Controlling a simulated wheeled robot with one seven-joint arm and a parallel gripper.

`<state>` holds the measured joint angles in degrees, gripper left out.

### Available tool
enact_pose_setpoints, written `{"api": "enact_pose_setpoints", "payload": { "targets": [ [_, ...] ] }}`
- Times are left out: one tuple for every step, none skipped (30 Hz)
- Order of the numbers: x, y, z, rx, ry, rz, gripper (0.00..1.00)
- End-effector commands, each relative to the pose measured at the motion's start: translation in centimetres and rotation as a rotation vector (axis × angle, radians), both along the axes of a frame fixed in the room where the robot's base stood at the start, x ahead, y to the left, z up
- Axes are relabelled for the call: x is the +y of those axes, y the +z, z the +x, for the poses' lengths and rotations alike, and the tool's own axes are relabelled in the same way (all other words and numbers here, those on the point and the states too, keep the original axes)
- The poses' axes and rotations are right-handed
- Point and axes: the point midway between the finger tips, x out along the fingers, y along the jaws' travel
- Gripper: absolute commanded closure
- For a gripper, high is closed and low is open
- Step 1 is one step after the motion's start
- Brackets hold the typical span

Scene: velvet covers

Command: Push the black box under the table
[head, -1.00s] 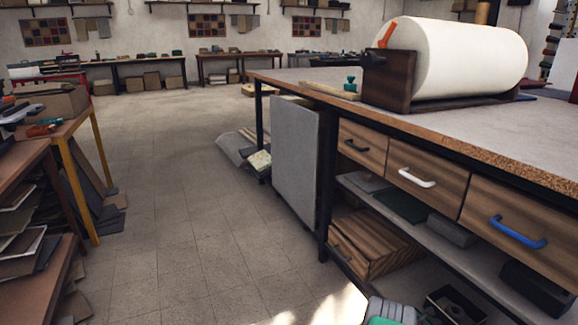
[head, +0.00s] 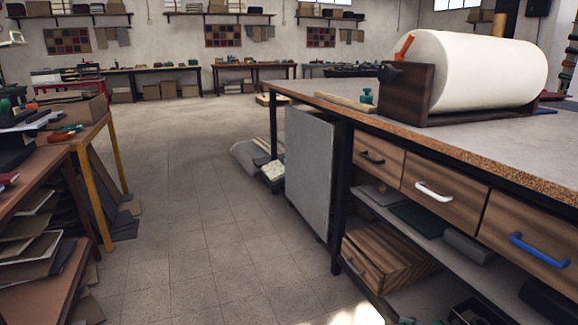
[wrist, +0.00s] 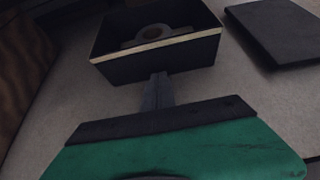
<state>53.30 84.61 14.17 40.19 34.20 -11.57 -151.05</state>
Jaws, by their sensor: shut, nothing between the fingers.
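The black box (wrist: 155,70) is open-topped with a pale near rim and holds a dark rounded object. In the wrist view it sits on a grey surface just ahead of my gripper (wrist: 158,80). My gripper is shut and empty, its tips at the box's near wall; I cannot tell if they touch. In the head view only part of the box (head: 468,314) shows at the bottom edge, on the low level under the table (head: 440,135). My gripper is almost wholly out of that view.
Above the box, the table has a shelf (head: 410,222) and wooden drawers (head: 445,185). A wooden crate (head: 385,262) stands to the box's left. A dark flat object (wrist: 280,32) lies right of it in the wrist view. Open floor (head: 180,230) lies left of the table.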

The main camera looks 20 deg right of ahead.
Motion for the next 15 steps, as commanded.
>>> {"api": "enact_pose_setpoints", "payload": {
  "targets": [
    [0.6,0.4,0.1,0.003,0.001,0.003,1.0],
    [1.0,0.5,0.1,0.003,0.001,0.002,1.0],
    [1.4,0.6,0.1,0.003,0.001,0.001,1.0],
    [1.8,0.6,0.1,0.002,0.001,0.001,1.0],
    [2.1,0.6,0.1,0.003,0.001,0.002,1.0],
    [2.6,0.5,0.1,0.003,0.001,0.002,1.0],
    [2.9,0.5,0.2,0.002,0.001,0.001,1.0],
    [3.3,0.5,0.1,0.002,0.001,0.001,1.0],
    [3.7,0.4,0.1,0.003,0.001,0.001,1.0],
    [4.1,0.4,0.1,0.002,0.0,0.002,1.0],
    [4.5,0.4,0.1,0.003,0.001,0.002,1.0],
    [4.9,0.4,0.2,0.003,0.001,0.002,1.0],
    [5.3,0.4,0.2,0.002,0.001,0.001,1.0],
    [5.6,0.4,0.2,0.002,0.0,0.001,1.0],
    [6.1,0.4,0.2,0.003,0.001,0.001,1.0]
  ]
}}
